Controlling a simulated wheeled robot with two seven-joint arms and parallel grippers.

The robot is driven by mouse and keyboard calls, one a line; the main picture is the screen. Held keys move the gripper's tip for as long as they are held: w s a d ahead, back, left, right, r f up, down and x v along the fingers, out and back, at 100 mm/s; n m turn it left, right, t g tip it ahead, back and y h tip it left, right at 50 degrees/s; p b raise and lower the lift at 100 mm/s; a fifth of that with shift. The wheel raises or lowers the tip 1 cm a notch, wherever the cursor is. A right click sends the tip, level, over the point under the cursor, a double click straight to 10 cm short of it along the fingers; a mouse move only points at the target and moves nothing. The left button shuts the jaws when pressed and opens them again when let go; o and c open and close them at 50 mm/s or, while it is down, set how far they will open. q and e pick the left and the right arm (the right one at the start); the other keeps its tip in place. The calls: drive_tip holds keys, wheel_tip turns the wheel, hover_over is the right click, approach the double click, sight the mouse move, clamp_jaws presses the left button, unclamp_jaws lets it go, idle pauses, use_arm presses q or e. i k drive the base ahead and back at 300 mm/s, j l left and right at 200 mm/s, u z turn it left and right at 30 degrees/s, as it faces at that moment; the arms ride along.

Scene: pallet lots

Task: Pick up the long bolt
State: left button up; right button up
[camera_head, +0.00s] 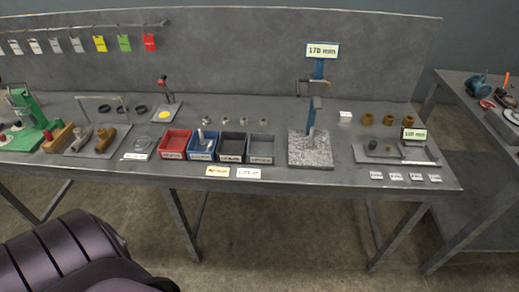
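No bolt can be named with certainty at this size. A small grey upright piece (201,136), which may be a bolt, stands in the blue bin (203,154). Several small grey metal pieces (225,122) stand in a row on the grey table (300,176) behind the bins; they look like nuts or short fittings. Neither of my grippers is in view, so I cannot tell what they hold.
Red (172,154), black (232,158) and grey (262,159) bins flank the blue one. A granite block (310,150) with a blue stand labelled 170 mm is right of them. A green tool (25,112) is far left. A second table (475,115) stands right.

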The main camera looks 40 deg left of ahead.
sight(310, 144)
drive_tip(key=i+l+u, duration=0.1)
drive_tip(key=u, duration=0.65)
